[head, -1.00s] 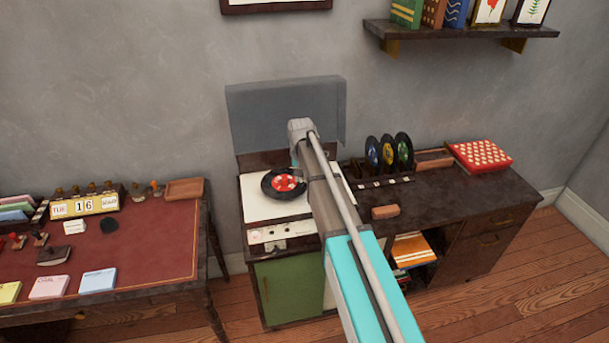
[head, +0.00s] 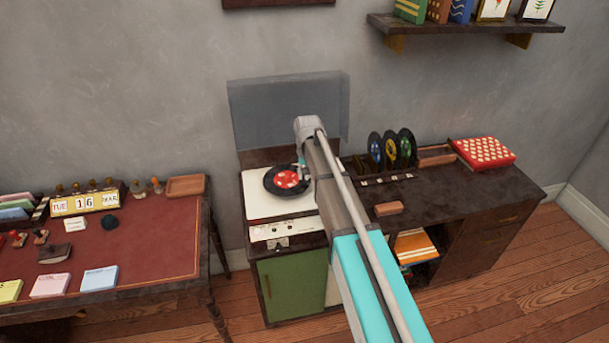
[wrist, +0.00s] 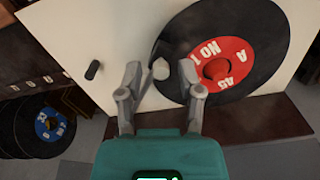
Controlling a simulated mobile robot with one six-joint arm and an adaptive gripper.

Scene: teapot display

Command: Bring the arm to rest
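My arm (head: 345,215) reaches out over the record player, its far end above the right part of the white deck (head: 257,202). My gripper (wrist: 160,69) shows in the wrist view with its two grey fingers apart and nothing held between them. Below the fingers, a black record with a red label (wrist: 228,50) lies on the deck; it also shows in the head view (head: 271,188). A pale rod with a rounded end (wrist: 160,71), perhaps the tonearm, shows beyond the gap between the fingers. The arm hides the fingers in the head view.
The player's raised lid (head: 285,105) stands behind the deck. To the right, a dark cabinet (head: 450,200) carries upright records (head: 390,150), a small brown block (head: 389,208) and a red dotted box (head: 485,153). A red-topped desk (head: 150,240) stands left. A shelf (head: 470,24) hangs above right.

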